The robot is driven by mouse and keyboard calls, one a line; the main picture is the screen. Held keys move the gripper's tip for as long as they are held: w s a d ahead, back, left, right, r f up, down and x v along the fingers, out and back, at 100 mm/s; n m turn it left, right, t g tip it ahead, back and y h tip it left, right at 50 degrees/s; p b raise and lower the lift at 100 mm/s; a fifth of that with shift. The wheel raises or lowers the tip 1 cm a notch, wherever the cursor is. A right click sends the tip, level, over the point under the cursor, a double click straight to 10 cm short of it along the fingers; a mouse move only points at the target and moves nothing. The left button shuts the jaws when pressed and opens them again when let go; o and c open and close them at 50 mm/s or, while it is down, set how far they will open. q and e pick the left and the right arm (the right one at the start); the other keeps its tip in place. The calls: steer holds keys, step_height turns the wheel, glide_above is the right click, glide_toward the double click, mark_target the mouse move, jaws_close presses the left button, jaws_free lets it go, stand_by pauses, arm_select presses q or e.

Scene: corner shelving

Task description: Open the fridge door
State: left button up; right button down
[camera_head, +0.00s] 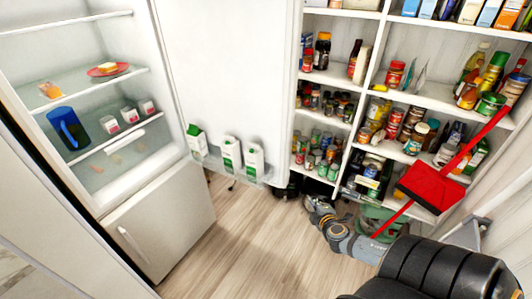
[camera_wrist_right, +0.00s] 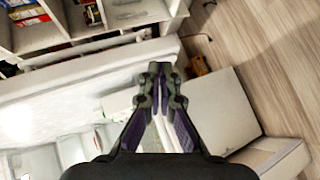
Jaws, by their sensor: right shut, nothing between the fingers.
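The white fridge (camera_head: 165,212) stands at the left in the head view, its shelves exposed. Its door (camera_head: 225,70) is swung wide open to the right, with several milk cartons in its lower rack. In the right wrist view the door (camera_wrist_right: 60,88) is a pale panel behind the fingers. My right gripper (camera_wrist_right: 158,70) is shut and empty there, its fingertips together; I cannot tell whether it touches the door. In the head view my right gripper (camera_head: 287,189) is a dark shape by the door's lower right edge, partly hidden. My left gripper is not in view.
Shelving (camera_head: 365,78) full of jars and cans stands right of the door. A red dustpan-like object (camera_head: 432,184) with a long handle is in front of it. A blue pitcher (camera_head: 67,128) and a red plate (camera_head: 109,70) are inside the fridge. The wooden floor (camera_head: 240,240) is clear.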

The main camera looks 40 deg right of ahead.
steer(key=w+a+r+n+t+y, duration=0.2)
steer(key=a+r+n+t+y, duration=0.1)
steer(key=a+r, duration=0.6)
steer(key=w+a+r+n+t+y, duration=0.2)
steer(key=w+a+r+n+t, duration=0.1)
steer(key=a+r, duration=0.65)
steer(key=w+d+r, duration=0.1)
steer(key=w+d, duration=0.5)
steer(key=w, duration=0.4)
steer(key=shift+w+r, duration=0.15)
steer(key=shift+w, duration=0.15)
steer(key=shift+d, duration=0.1)
